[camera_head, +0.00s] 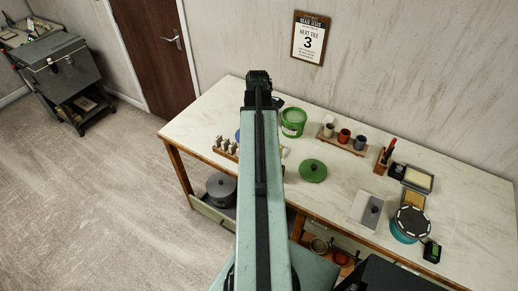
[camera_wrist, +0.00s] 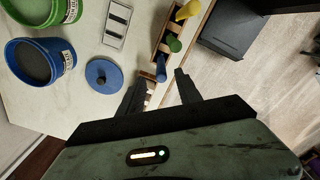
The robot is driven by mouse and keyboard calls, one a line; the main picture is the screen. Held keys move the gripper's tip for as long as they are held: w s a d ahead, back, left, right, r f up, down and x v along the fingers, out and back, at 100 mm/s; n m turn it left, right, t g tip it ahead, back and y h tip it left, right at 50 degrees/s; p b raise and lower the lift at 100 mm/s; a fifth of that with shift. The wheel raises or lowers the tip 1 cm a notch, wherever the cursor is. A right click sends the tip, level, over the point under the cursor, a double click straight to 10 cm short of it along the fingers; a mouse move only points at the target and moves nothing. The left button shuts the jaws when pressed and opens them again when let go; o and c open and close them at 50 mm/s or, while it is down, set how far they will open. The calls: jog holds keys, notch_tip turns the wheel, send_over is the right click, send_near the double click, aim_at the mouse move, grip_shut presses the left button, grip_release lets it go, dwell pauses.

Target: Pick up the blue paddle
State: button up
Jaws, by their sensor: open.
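A wooden rack (camera_wrist: 164,35) shows in the wrist view with a yellow piece (camera_wrist: 188,10), a green piece (camera_wrist: 174,44) and a blue piece (camera_wrist: 160,68) in a row. The blue piece looks like the blue paddle, but its full shape cannot be made out. My gripper (camera_wrist: 161,85) is open and empty, with the blue piece just ahead of the gap between its fingertips. In the head view the rack (camera_head: 224,149) sits at the table's left front edge, and my arm hides part of the area beside it.
A blue lid with a knob (camera_wrist: 103,76), a blue tub (camera_wrist: 40,62) and a green tub (camera_wrist: 50,10) stand left of the rack in the wrist view. A dark box (camera_wrist: 235,28) is on the right. In the head view, a green lid (camera_head: 313,171) lies on the pale table (camera_head: 440,180).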

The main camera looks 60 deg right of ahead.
jog(key=shift+s+f+b, duration=0.1)
jog(key=shift+f+b, duration=4.05)
jog(key=shift+r, duration=0.2)
grip_shut()
